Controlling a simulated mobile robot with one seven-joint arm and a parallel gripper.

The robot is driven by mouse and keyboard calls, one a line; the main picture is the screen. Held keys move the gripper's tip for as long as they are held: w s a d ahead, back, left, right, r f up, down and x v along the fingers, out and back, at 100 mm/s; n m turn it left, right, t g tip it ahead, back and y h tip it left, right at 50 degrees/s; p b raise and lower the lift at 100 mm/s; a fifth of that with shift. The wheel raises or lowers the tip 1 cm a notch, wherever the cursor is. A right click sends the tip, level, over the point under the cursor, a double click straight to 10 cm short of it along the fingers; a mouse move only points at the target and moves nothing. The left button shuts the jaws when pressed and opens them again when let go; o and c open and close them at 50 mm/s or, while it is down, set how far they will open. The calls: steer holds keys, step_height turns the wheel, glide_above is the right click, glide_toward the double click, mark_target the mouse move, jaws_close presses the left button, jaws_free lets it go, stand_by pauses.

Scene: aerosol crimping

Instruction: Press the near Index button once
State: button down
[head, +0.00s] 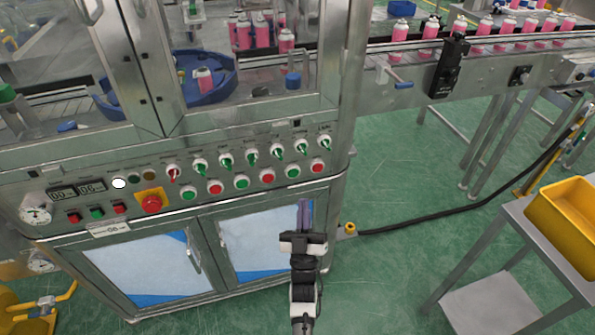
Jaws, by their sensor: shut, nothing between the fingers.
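The machine's control panel (128,190) runs across the left and middle of the head view. A lower row holds green and red round buttons, such as the green button (293,172) and the red button (317,165). Small square buttons (97,212) sit at the panel's left end. The labels are too small to read, so I cannot tell which one is the near Index button. My gripper (305,204) is shut and empty. It appears below the right end of the button row, in front of the cabinet doors, and appears apart from the buttons.
A red emergency-stop knob (151,203) on a yellow plate and a row of selector switches (226,161) share the panel. A conveyor (490,50) with pink cans is at upper right. A yellow bin (565,222) stands on a metal table at right. Green floor lies between.

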mark_target(293, 173)
steer(key=shift+s+d+f, duration=0.25)
steer(key=shift+d+f, duration=0.2)
steer(key=shift+d, duration=0.05)
steer(key=shift+w, duration=0.1)
steer(key=w+a+b, duration=0.2)
steer(key=w, duration=0.6)
steer(key=shift+w+a+b, duration=0.15)
steer(key=shift+a+b, duration=0.2)
steer(key=shift+b, duration=0.05)
stand_by(1.6)
steer(key=shift+w+a+b, duration=0.15)
steer(key=shift+w+b, duration=0.25)
steer(key=shift+b, duration=0.05)
